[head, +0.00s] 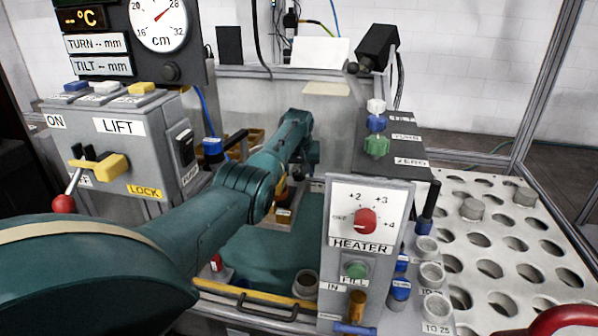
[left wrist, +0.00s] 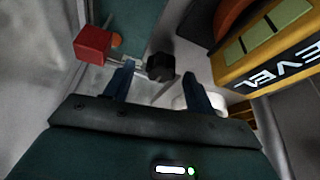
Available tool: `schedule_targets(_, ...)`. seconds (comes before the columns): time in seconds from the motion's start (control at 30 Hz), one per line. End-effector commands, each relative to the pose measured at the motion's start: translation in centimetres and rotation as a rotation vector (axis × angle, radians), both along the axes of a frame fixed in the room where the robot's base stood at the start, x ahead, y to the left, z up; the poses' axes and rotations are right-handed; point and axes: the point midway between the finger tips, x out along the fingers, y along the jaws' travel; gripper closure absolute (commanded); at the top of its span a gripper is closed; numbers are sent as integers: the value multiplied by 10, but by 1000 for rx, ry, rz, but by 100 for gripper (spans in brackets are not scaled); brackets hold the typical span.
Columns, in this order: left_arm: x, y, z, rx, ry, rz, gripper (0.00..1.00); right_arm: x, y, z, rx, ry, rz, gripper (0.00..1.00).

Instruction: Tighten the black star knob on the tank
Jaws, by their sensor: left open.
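A black star knob (left wrist: 161,67) shows in the left wrist view, beyond and between the two fingertips of my left gripper (left wrist: 158,71). The gripper is open, with a finger on either side of the knob in the picture. I cannot tell whether the tips reach it; gaps show on both sides. In the head view my left arm crosses from the lower left to the middle, and its fingertips and the knob are hidden. A teal surface that appears to be in the tank (head: 262,253) lies below the arm. My right gripper is not in view.
A yellow level unit (left wrist: 270,50) and a red block (left wrist: 93,45) flank the fingers in the left wrist view. The heater panel (head: 342,268) stands right of the arm, the lift box (head: 140,158) left. A perforated plate (head: 515,265) lies at right.

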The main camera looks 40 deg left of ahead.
Motion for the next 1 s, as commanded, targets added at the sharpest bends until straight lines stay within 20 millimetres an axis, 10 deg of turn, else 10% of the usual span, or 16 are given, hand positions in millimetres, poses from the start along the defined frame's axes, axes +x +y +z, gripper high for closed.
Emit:
schedule_targets(0.17, 0, 0, 0, 0, 0, 0, 44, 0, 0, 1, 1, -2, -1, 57)
schedule_targets(0.7, 0, 0, 0, 0, 0, 0, 88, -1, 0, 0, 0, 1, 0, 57)
schedule_targets(1.0, -1, 0, 1, -1, 0, -35, 88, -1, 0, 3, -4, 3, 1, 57)
